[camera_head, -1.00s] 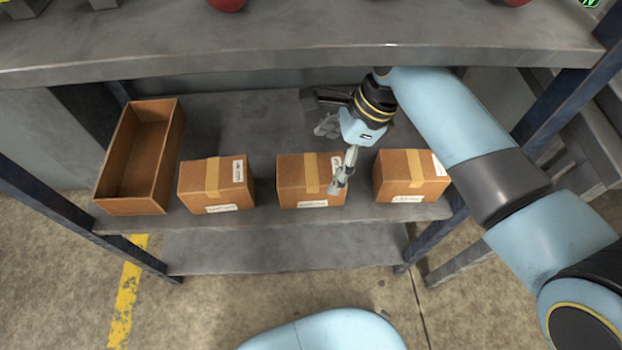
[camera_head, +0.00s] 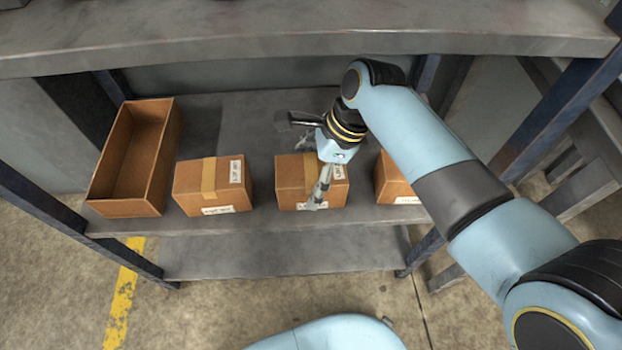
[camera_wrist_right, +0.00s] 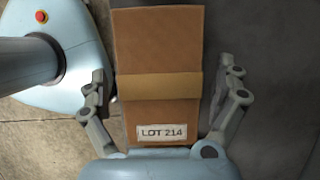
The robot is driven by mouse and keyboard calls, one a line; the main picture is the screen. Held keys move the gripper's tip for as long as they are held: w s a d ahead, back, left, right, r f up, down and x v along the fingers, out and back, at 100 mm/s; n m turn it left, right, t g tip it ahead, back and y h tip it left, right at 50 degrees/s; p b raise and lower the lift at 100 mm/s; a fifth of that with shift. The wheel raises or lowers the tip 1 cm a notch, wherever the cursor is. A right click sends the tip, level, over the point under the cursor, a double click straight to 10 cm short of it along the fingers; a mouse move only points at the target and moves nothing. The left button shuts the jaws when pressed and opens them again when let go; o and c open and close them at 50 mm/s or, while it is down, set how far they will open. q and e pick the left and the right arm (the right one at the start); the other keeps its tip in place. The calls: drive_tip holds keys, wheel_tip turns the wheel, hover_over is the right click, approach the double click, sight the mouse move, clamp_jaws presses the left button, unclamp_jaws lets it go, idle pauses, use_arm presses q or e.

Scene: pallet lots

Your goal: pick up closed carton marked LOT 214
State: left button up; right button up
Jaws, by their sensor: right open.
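The closed carton marked LOT 214 (camera_wrist_right: 160,50) lies between the two open fingers of my right gripper (camera_wrist_right: 165,95) in the right wrist view, with a gap on each side. Its label reads LOT 214, and a tan tape band crosses it. In the head view I take it to be the middle taped carton (camera_head: 290,180), partly hidden by my right gripper (camera_head: 312,172), which is over its right part. My left gripper does not show.
An open empty brown box (camera_head: 130,208) stands at the left of the shelf (camera_head: 250,218). A taped carton (camera_head: 195,190) stands left of the middle one, and another (camera_head: 388,180) stands right, partly behind my arm. An upper shelf (camera_head: 200,40) overhangs the back.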

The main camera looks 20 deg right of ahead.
drive_tip(key=shift+f, duration=0.2)
idle(0.4)
drive_tip(key=shift+c, duration=0.4)
drive_tip(key=c, duration=1.4)
drive_tip(key=shift+c, duration=0.2)
